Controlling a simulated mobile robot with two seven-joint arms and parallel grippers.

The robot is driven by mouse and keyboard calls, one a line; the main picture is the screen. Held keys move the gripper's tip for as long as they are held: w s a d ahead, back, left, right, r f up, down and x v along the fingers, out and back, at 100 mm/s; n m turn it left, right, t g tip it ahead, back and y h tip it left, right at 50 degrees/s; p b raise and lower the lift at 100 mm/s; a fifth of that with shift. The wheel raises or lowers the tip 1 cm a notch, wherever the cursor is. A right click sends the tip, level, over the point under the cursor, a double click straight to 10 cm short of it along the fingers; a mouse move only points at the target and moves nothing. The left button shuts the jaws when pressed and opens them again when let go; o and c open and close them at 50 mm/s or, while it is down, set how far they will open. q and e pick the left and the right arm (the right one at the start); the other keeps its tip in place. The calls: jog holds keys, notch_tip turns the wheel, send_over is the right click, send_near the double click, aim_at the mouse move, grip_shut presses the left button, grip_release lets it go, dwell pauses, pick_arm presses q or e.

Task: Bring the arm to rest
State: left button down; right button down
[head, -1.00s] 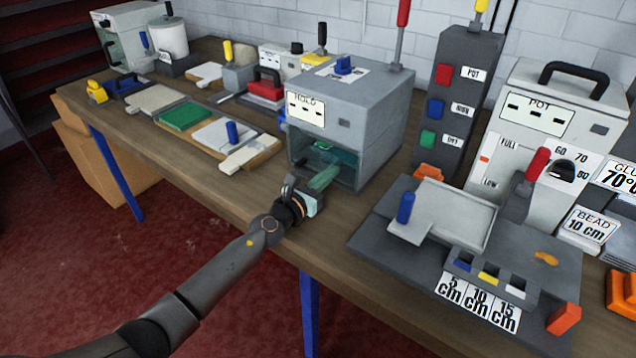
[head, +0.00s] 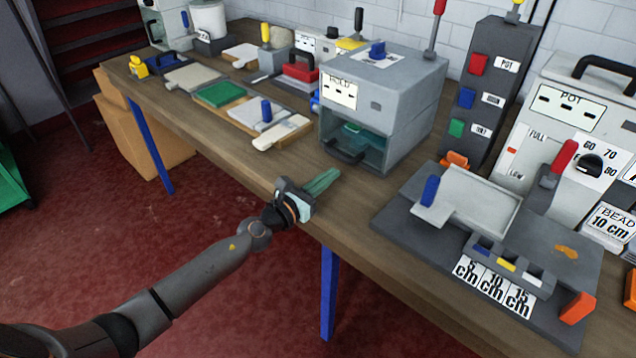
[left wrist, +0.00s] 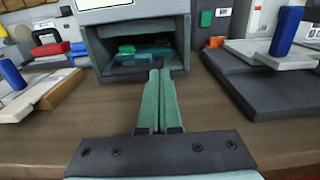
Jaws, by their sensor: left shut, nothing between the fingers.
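My left gripper (head: 322,181) has long green fingers, closed together and empty. It is over the front edge of the wooden table (head: 225,168), in front of the grey HOLD box (head: 400,105). In the left wrist view the closed fingers (left wrist: 158,95) point toward the box's open front. A green piece (head: 362,134) lies inside the box, and it also shows in the left wrist view (left wrist: 150,52). A dark handle (head: 343,151) is at the box's lower front. The fingers are apart from the box. My right gripper is not in view.
To the right stands a grey station (head: 410,222) with a pale plate and a blue knob. Left of the box are a board with a blue peg (head: 266,110), a green pad (head: 219,95) and a red-handled block (head: 300,68). Floor in front of the table is clear.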

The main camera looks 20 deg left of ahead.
pick_arm(q)
jog(key=shift+v, duration=1.65)
jog(key=shift+s+r+n, duration=0.15)
jog(key=shift+r+n, duration=0.05)
jog(key=shift+n, duration=0.2)
jog(key=s+a+f+n+g+y, duration=0.1)
jog(key=s+a+f+n+y, duration=0.3)
jog(key=n, duration=0.8)
jog(key=s+a+r+n+g+y, duration=0.15)
jog(key=s+n+y, duration=0.45)
jog(key=n, duration=0.6)
jog(key=s+d+f+n+g+h, duration=0.1)
jog(key=s+d+f+n+g, duration=0.2)
jog(key=s, duration=0.5)
jog(key=s+d+f+n+g+h, duration=0.1)
jog(key=s+f+n+g+h, duration=0.2)
jog(key=s+n, duration=0.35)
jog(key=s+d+f+n+g, duration=0.25)
jog(key=s+n+g, duration=0.2)
jog(key=s, duration=0.35)
jog(key=w+d+f+t+h, duration=0.2)
jog(key=w+d+f+t, duration=0.1)
jog(key=f, duration=0.8)
jog(key=shift+w+m+t+p, duration=0.4)
jog(key=shift+w+t, duration=0.25)
jog(key=shift+t, duration=0.45)
